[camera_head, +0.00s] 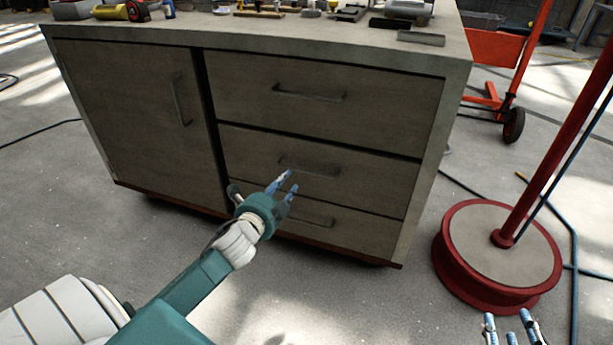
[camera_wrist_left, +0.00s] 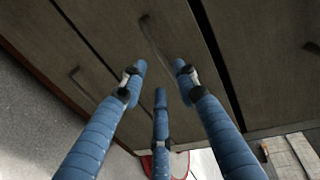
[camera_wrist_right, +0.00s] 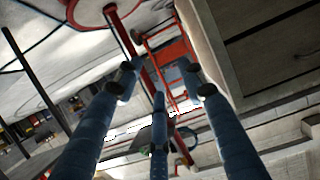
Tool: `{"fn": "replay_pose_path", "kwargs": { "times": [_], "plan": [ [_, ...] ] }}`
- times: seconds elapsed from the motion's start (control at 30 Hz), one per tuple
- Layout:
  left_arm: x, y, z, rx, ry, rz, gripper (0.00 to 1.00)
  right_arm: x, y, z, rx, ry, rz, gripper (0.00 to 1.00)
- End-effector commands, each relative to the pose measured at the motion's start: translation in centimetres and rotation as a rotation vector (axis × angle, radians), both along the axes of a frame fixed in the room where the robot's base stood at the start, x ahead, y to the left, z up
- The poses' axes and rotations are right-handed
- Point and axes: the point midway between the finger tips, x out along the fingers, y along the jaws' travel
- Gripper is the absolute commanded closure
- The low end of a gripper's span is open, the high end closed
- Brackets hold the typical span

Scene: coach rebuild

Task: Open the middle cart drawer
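The grey wooden cart has three drawers on its right side, all flush with the front. The middle drawer (camera_head: 370,182) has a dark bar handle (camera_head: 310,166), also visible in the left wrist view (camera_wrist_left: 152,38) just beyond the fingertips. My left gripper (camera_head: 283,186) is open in front of the drawers, just below and left of that handle. Its blue fingers (camera_wrist_left: 160,78) are spread with nothing between them; contact with the handle is not evident. My right gripper (camera_head: 510,326) is open and empty at the lower right, away from the cart.
The top drawer (camera_head: 330,90) and bottom drawer (camera_head: 350,231) lie above and below. A cupboard door (camera_head: 130,110) is at the left. Tools lie on the cart top (camera_head: 300,26). A red round-based stand (camera_head: 455,262) stands right of the cart. Floor in front is clear.

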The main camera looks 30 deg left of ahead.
Motion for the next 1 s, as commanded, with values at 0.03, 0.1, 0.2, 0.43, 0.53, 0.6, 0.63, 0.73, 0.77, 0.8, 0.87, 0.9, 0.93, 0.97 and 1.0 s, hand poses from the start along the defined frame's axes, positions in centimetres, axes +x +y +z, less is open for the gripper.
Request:
{"fn": "replay_pose_path", "kwargs": {
  "times": [0.03,0.1,0.2,0.43,0.53,0.6,0.63,0.73,0.77,0.8,0.87,0.9,0.93,0.97,1.0],
  "plan": [
    [0.6,0.1,-0.1,0.000,-0.002,0.000,0.70,0.3,0.2,0.6,0.007,-0.031,0.002,0.60],
    [1.4,0.3,-0.4,-0.001,-0.001,0.000,0.70,0.8,0.5,1.7,0.021,-0.085,0.005,0.60],
    [2.7,0.6,-0.6,0.000,-0.002,0.000,0.70,1.3,0.9,3.7,0.044,-0.175,0.012,0.60],
    [5.5,1.3,-1.3,-0.003,-0.001,0.001,0.70,1.8,1.7,8.8,0.098,-0.390,0.025,0.60],
    [6.6,1.6,-1.6,-0.003,-0.001,0.001,0.70,1.6,1.9,10.9,0.123,-0.482,0.030,0.60],
    [7.4,1.8,-1.7,-0.003,0.000,0.002,0.70,1.4,2.0,12.3,0.139,-0.541,0.034,0.60],
    [7.6,1.8,-1.8,-0.002,0.001,0.000,0.70,1.3,2.0,12.8,0.144,-0.565,0.035,0.60],
    [8.4,2.0,-2.0,-0.003,0.001,0.001,0.70,0.8,2.1,14.4,0.164,-0.634,0.038,0.60],
    [8.6,2.1,-2.0,-0.003,0.001,0.001,0.70,0.7,2.1,14.8,0.168,-0.651,0.040,0.60],
    [8.9,2.1,-2.1,-0.003,0.001,0.001,0.70,0.5,2.1,15.3,0.174,-0.671,0.040,0.60],
    [9.1,2.2,-2.1,-0.003,0.001,0.001,0.70,0.3,2.1,15.8,0.180,-0.694,0.041,0.60],
    [9.3,2.2,-2.1,-0.003,0.000,0.001,0.70,0.2,2.1,16.1,0.183,-0.706,0.042,0.60],
    [9.3,2.2,-2.1,-0.003,0.000,0.001,0.70,0.2,2.1,16.2,0.186,-0.712,0.043,0.60],
    [9.4,2.2,-2.1,-0.003,0.001,0.001,0.70,0.1,2.1,16.4,0.187,-0.718,0.043,0.60],
    [9.4,2.3,-2.1,-0.003,0.001,0.001,0.70,0.1,2.1,16.5,0.188,-0.723,0.043,0.60]
  ]
}}
